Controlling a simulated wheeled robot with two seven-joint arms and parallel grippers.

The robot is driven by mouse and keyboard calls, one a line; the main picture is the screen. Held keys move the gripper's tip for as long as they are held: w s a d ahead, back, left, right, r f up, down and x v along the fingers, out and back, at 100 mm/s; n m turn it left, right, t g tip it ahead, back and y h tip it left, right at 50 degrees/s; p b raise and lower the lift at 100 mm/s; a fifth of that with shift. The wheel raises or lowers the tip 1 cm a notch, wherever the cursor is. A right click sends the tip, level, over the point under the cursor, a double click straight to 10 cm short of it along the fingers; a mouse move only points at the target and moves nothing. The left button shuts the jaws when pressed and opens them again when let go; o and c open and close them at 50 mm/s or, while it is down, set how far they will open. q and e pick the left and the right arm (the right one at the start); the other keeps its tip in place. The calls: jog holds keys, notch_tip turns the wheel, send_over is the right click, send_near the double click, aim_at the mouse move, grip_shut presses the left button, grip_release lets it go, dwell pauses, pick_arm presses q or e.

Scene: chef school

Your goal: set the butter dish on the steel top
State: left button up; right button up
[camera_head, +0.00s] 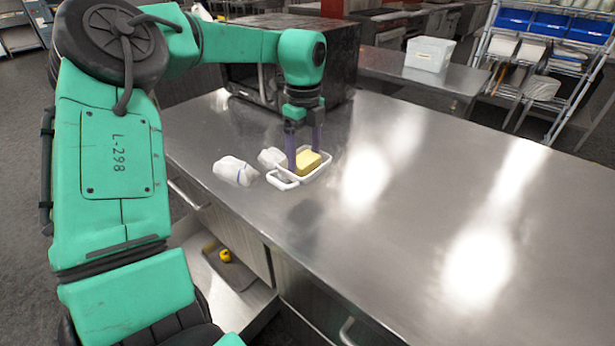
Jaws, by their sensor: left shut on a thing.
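The butter dish (318,172) is a small white rectangular dish with a yellow block of butter (308,162) in it. It is on or just above the steel top (400,230), near the top's left side; I cannot tell whether it touches. My left gripper (304,160) points down at the dish with its purple fingers and is shut on it. The fingers hide part of the dish and butter. My right gripper is not in view.
A crumpled white bag (236,171) and another white bundle (271,157) lie left of the dish. A dark oven-like box (338,60) stands behind my gripper. An open drawer (225,272) below holds a small yellow object. The steel top is clear to the right.

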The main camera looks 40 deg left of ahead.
aim_at(303, 159)
pick_arm(q)
jog(key=f, duration=0.3)
jog(key=shift+s, duration=0.2)
notch_tip(303, 159, down, 4)
jog(key=shift+f+p, duration=0.1)
jog(key=shift+p, duration=0.25)
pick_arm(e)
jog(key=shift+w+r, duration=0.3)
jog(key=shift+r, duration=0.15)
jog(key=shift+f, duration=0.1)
pick_arm(q)
jog(key=o, duration=1.3)
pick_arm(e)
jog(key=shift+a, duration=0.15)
